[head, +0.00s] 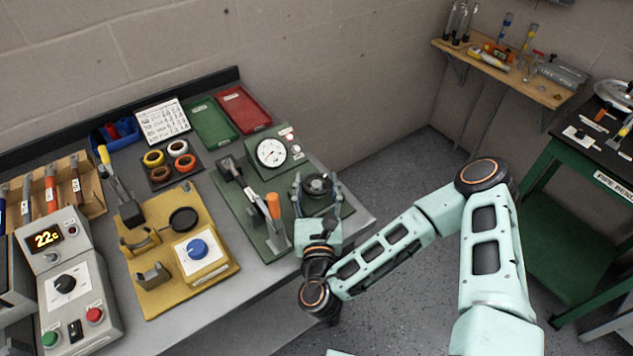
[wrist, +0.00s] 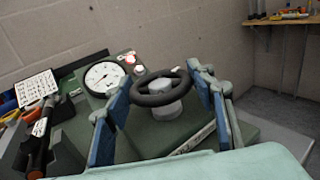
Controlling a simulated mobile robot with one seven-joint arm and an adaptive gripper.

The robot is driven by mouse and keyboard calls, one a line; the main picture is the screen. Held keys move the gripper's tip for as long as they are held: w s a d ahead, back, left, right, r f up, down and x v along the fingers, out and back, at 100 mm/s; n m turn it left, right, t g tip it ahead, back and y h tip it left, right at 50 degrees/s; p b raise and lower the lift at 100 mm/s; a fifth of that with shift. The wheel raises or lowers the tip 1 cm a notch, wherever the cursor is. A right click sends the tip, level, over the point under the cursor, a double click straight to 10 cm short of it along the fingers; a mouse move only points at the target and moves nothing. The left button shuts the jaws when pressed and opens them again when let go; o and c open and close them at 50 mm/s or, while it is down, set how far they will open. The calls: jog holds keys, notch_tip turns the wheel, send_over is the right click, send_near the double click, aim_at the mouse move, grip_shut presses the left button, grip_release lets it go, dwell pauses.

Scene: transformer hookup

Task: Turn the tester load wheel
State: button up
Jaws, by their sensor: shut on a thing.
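The tester load wheel is a dark round handwheel (head: 316,184) on a grey hub at the right end of the green tester base. It also shows in the middle of the wrist view (wrist: 161,99). My gripper (head: 318,190) reaches over the bench's front edge and is shut on the wheel, with one blue-padded finger on each side of the rim. In the wrist view my gripper (wrist: 160,90) spans the wheel from left to right. The tester's round white dial (head: 271,153) stands behind the wheel; its reading is too small to tell.
A lever with an orange handle (head: 273,206) stands just left of the wheel. A yellow fixture (head: 215,278) with a blue knob and a grey control box (head: 70,290) lie further left. Red (head: 243,108) and green trays are behind. Open floor lies right of the bench.

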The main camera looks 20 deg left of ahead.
aim_at(316, 183)
jog(key=shift+r, duration=0.15)
jog(key=o, duration=1.2)
notch_tip(316, 183, up, 10)
jog(key=shift+f, duration=0.1)
